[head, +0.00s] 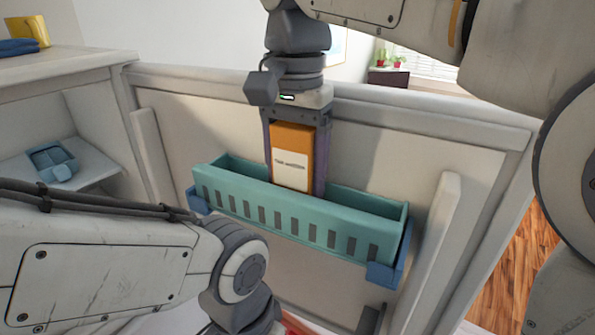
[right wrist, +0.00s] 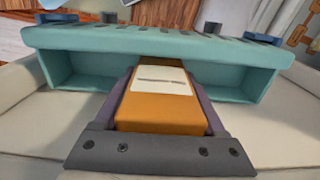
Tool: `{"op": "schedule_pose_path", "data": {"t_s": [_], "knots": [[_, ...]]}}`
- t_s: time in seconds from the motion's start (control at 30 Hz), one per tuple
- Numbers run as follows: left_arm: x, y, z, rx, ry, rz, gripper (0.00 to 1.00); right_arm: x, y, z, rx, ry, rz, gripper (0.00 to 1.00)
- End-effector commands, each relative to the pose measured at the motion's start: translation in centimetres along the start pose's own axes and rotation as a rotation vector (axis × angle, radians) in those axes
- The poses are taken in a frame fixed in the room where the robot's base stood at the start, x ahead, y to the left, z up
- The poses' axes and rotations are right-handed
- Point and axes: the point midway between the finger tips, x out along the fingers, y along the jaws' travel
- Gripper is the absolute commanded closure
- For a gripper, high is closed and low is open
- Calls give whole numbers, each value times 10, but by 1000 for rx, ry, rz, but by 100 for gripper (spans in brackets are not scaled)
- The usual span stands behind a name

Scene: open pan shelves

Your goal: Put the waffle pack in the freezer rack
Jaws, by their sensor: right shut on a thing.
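The waffle pack (head: 293,158) is an orange box with a white label. It stands upright, its lower part hidden behind the front wall of the teal rack (head: 290,217). My right gripper (head: 296,180) points down from above and is shut on the pack, one finger on each side. In the right wrist view the pack (right wrist: 162,104) lies between the two fingers, its far end inside the rack (right wrist: 160,45). I cannot tell whether the pack touches the rack floor. My left arm shows at the lower left of the head view, but its gripper is not visible.
The rack hangs on a pale panel (head: 390,150) between two upright rails, held by blue brackets (head: 384,272). The rack is empty on both sides of the pack. A blue tray (head: 52,162) sits on a shelf at left. A yellow box (head: 27,32) stands above.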

Motion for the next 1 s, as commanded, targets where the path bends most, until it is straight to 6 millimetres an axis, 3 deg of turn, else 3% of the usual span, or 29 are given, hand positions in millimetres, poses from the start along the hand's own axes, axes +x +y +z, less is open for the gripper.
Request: {"op": "schedule_pose_path", "data": {"t_s": [0.37,0.4,0.47,0.8,1.0], "knots": [[2,0,0,0,0,0,50,5,0,0,-1,0,-1,96],[2,0,0,0,0,0,50,5,0,0,-1,0,0,20],[2,0,0,0,0,0,50,4,0,0,-1,0,0,0],[0,0,0,0,0,0,50,-2,-1,0,-1,1,-3,0],[-1,0,0,0,0,0,50,-29,-2,0,-1,2,-4,0]]}}
